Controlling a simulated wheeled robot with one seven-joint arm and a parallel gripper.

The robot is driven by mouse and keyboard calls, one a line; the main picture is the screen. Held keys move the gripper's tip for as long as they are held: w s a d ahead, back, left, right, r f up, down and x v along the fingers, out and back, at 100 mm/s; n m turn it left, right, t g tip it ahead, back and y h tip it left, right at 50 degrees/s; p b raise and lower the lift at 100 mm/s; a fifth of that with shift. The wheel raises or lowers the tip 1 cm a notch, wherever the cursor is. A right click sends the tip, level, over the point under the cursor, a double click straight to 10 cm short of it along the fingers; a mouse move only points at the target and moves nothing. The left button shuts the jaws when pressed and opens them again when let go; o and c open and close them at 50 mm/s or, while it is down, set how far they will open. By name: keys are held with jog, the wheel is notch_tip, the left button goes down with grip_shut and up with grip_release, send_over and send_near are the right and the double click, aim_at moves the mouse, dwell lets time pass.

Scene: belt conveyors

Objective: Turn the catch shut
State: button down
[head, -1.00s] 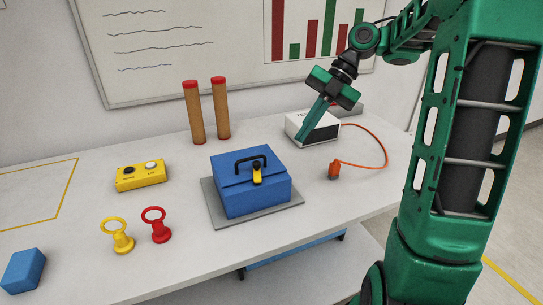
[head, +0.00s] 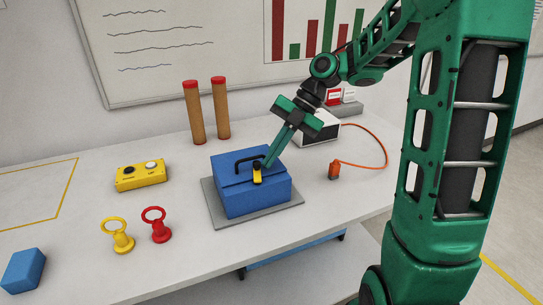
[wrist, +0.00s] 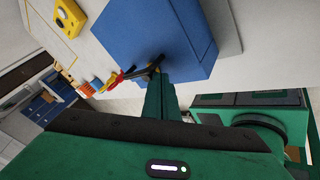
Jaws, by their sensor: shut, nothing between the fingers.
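A blue box (head: 238,195) with a black handle (head: 249,156) on its lid sits on a grey plate (head: 216,218) on the table. A yellow catch (head: 257,176) with a dark pivot is on the box's front, its yellow lever pointing down. My gripper (head: 268,164) is shut and empty, with its tips at the top of the box right by the catch and the handle. I cannot tell whether the tips touch the catch. In the wrist view the fingers (wrist: 160,95) reach to the blue box (wrist: 155,35) and hide most of the catch.
Two brown posts (head: 207,115) stand behind. A white box (head: 318,128) and an orange cable (head: 375,145) lie to the right.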

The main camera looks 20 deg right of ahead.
jog(key=shift+w+a, duration=0.1)
jog(key=shift+w+a+n+g, duration=0.4)
jog(key=shift+n, duration=0.3)
jog(key=shift+w+a+n+g, duration=0.2)
jog(key=shift+a+n+g, duration=0.1)
jog(key=shift+n, duration=0.2)
jog(key=shift+w+a+r, duration=0.1)
jog(key=shift+a+r, duration=0.1)
jog(key=shift+a, duration=0.15)
jog(key=shift+s+d+f, duration=0.1)
jog(key=shift+s+d, duration=0.1)
